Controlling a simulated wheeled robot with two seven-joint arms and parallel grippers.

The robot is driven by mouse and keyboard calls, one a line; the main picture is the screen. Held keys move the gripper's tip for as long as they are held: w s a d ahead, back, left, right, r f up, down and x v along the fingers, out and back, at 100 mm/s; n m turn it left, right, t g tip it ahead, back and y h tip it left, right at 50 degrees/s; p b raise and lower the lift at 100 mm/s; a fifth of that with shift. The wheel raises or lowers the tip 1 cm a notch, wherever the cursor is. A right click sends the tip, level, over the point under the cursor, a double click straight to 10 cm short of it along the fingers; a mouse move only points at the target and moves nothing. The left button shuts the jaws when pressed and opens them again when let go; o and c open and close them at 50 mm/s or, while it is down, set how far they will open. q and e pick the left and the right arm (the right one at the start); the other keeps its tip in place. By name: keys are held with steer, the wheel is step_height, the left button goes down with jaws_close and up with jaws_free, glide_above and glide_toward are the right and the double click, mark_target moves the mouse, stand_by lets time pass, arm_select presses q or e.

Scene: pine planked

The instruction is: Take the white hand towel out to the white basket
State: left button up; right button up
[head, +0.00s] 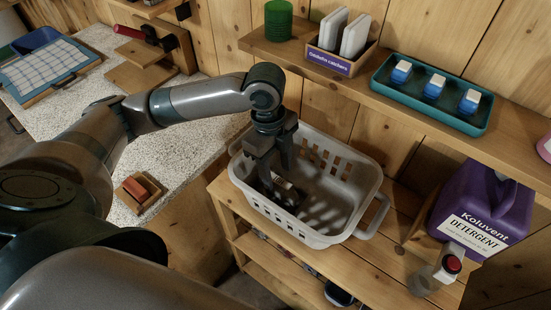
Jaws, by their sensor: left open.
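The white basket (350,180) stands on a wooden shelf unit right of the speckled counter; it has slotted walls and a handle at its right end. My left gripper (279,186) points down into the left part of the basket, its jaws open. A small pale patch shows at its fingertips; I cannot tell whether it is cloth or part of the gripper. I can make out no plain white hand towel for certain. A white cloth with blue checks (43,70) lies flat on a tray at the far left. My right gripper is not in view.
A purple detergent jug (480,205) stands right of the basket. Above is a wall shelf (390,98) with a green cup (278,20), a labelled box (330,62) and a teal tray (395,92) of small bottles.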

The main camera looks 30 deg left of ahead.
arm_select(q)
steer(key=shift+r, duration=0.15)
step_height(320, 180, up, 17)
steer(key=a+b, duration=0.2)
steer(key=shift+w, duration=0.2)
stand_by(0.3)
stand_by(0.9)
